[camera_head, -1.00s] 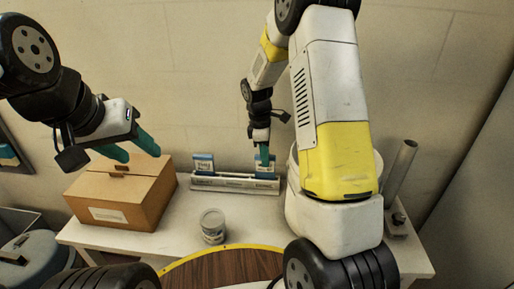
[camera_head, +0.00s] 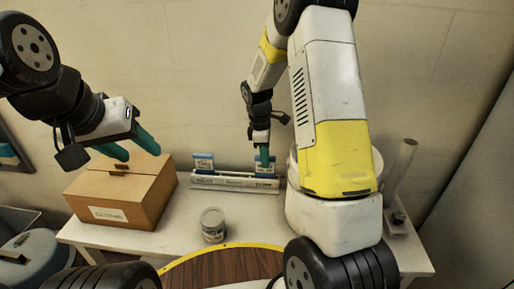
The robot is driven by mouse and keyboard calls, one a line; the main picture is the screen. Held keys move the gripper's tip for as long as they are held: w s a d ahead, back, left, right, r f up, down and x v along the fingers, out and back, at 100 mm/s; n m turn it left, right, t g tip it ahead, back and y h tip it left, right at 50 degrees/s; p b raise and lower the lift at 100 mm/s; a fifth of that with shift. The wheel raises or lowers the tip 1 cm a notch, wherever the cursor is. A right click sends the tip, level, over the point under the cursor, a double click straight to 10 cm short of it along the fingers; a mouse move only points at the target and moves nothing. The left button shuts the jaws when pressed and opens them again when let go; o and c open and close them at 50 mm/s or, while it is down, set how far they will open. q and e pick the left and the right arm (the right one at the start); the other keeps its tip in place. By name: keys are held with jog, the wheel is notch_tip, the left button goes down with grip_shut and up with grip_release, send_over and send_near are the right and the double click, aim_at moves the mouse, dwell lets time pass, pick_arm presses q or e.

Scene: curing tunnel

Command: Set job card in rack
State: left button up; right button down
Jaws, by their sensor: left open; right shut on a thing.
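The rack (camera_head: 235,182) is a long, low, pale holder at the back of the white table, against the wall. One blue-and-white card (camera_head: 203,163) stands in its left end. A second blue-and-white job card (camera_head: 267,172) is at its right end, upright, with its lower edge at the rack. My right gripper (camera_head: 264,158) is shut on this second card from above, and its fingers hide part of it. Whether the card is fully seated cannot be told. My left gripper (camera_head: 133,148) is open and empty above the cardboard box.
The cardboard box (camera_head: 112,208) stands on the table's left. A grey can (camera_head: 213,225) stands in front of the rack. A white bucket (camera_head: 293,170) is partly hidden behind my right arm. A grey tube (camera_head: 402,168) stands at the right. A round wooden top (camera_head: 225,267) is in front.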

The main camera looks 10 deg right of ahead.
jog(key=shift+f, duration=0.1)
dwell(0.3)
jog(key=c, duration=1.3)
grip_release()
jog(key=shift+o, duration=0.2)
